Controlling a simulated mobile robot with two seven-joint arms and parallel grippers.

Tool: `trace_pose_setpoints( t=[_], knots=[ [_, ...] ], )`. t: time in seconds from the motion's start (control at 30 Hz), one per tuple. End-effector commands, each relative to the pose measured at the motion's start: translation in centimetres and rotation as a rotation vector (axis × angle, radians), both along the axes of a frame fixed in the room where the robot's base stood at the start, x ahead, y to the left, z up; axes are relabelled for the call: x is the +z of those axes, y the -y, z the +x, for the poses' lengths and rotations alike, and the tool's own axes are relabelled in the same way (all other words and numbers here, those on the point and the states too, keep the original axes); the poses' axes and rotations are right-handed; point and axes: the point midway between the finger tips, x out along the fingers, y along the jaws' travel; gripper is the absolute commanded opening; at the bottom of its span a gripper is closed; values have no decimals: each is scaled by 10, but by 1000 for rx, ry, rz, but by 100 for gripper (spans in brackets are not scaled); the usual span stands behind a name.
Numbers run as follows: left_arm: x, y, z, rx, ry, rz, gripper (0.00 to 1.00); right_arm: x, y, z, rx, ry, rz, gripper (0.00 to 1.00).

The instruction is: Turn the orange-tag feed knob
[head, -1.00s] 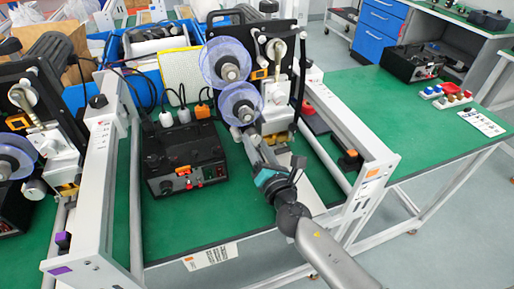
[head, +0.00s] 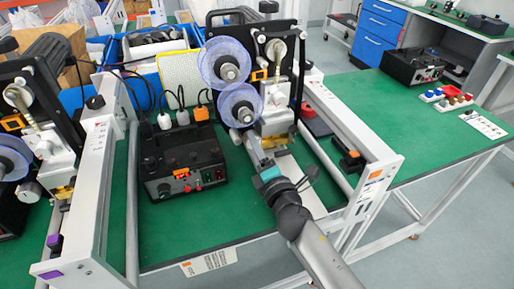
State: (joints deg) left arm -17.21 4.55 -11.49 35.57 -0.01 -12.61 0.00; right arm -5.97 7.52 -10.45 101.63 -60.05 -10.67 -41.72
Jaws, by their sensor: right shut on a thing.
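The middle coder machine has an orange tag (head: 375,174) on its right rail. Its feed knob (head: 236,136) is a small light-grey cylinder just below the lower clear reel (head: 241,104). My right gripper (head: 249,144) reaches up from the lower right and is shut on this knob; its fingers hide part of it. The knob's turn angle cannot be read. My left gripper is not in view.
A black control box (head: 183,165) stands left of my right arm on the green table (head: 235,220). A similar machine with a purple tag (head: 49,273) is at the left. The green table on the right (head: 425,130) is mostly clear.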

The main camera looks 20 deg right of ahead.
Motion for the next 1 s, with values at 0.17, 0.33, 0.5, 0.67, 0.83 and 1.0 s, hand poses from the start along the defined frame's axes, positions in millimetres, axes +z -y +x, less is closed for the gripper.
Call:
trace_pose_setpoints(
  t=[0.17, 0.33, 0.5, 0.67, 0.83, 1.0],
  knots=[
    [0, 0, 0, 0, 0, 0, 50, -1, 0, 0, 1, -2, 17, 0],
    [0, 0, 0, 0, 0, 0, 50, -1, 0, 0, 1, -2, 18, 0],
    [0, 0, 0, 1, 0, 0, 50, -1, 0, 0, 1, -2, 17, 55],
    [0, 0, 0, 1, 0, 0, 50, -1, 0, 0, 1, -2, 17, 73],
    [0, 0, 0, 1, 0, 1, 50, 0, 0, 0, 1, -1, 16, 83],
    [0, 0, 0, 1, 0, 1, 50, 0, 0, 0, 0, -1, 16, 83]
  ],
)
